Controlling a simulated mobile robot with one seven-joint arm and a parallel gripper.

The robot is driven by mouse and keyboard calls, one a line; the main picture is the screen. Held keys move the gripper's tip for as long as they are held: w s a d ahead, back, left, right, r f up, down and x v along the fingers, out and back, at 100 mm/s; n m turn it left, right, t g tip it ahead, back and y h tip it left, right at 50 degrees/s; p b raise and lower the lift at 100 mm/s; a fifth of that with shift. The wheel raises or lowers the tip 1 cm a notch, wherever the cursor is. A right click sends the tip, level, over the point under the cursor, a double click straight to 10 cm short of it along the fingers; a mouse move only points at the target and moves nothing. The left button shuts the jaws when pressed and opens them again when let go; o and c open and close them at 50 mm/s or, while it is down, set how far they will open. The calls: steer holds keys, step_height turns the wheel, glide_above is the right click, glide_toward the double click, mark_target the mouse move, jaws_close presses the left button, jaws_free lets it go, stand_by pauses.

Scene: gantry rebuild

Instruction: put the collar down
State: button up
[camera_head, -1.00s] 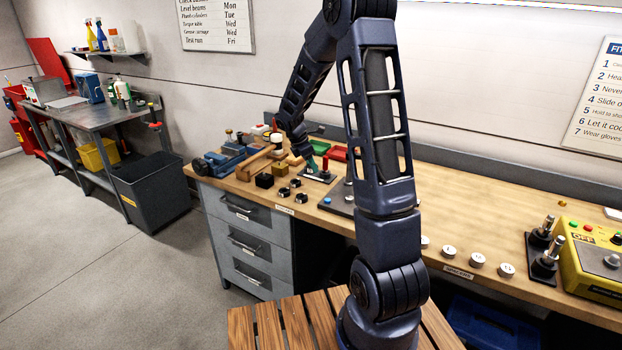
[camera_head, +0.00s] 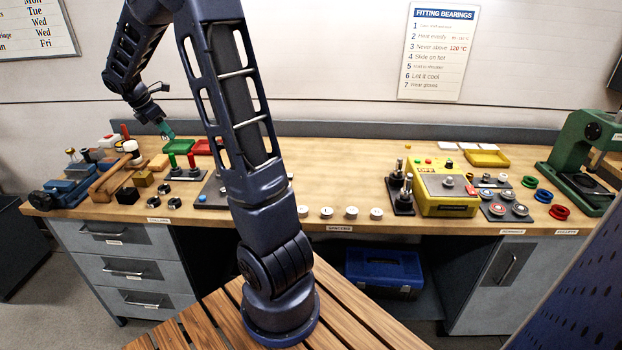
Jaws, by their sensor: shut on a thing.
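My gripper (camera_head: 167,134), with teal fingertips, is at the far left part of the bench, above and behind a dark plate with a green and a red upright handle. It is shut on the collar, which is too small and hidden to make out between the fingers. Small dark collars (camera_head: 164,188) lie on the bench top near its front edge, behind the collars label (camera_head: 157,220). They are in front of my gripper and apart from it.
The handled plate (camera_head: 187,174) stands below my gripper. A black block (camera_head: 127,196), a brass block (camera_head: 143,179) and a blue vise (camera_head: 68,189) crowd the left. The bench (camera_head: 330,170) is clear in the middle. A yellow control box (camera_head: 447,195) stands right.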

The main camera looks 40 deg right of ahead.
steer(key=r, duration=0.2)
steer(key=shift+s+d+r, duration=0.1)
steer(key=shift+d+r, duration=0.3)
steer(key=s+d+m+g, duration=0.15)
steer(key=d+m, duration=0.25)
steer(key=d, duration=0.7)
steer(key=m+g+y, duration=0.3)
steer(key=m+y, duration=0.2)
steer(key=m, duration=1)
glide_above(325, 183)
steer(key=w, duration=0.1)
steer(key=f, duration=2.5)
steer(key=shift+w+d+f, duration=0.1)
steer(key=shift+w, duration=0.15)
